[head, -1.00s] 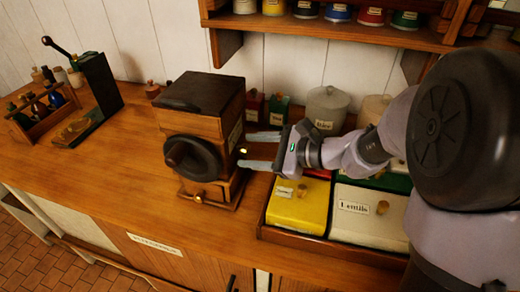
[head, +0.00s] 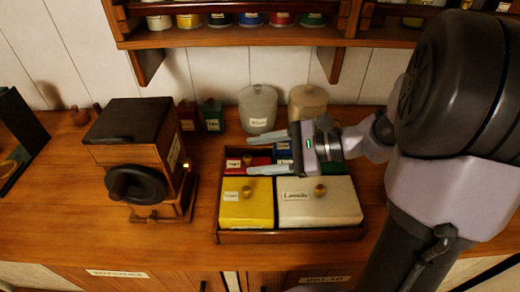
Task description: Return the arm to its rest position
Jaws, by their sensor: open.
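My gripper (head: 272,153) is in the head view, above the back part of a wooden tray (head: 290,236) of lidded boxes. Its two fingers point left and stand apart with nothing between them. My arm comes in from the right side of the picture. A wooden mill (head: 137,130) with a dark round wheel on its front stands on the counter to the left of the gripper, apart from the fingertips. My gripper and forearm hide part of the boxes at the back of the tray.
The tray holds a yellow box (head: 246,205), a white box (head: 318,203) labelled Lentils and smaller boxes behind. Two lidded jars (head: 258,108) stand by the wall. A shelf (head: 240,35) with several tins hangs above.

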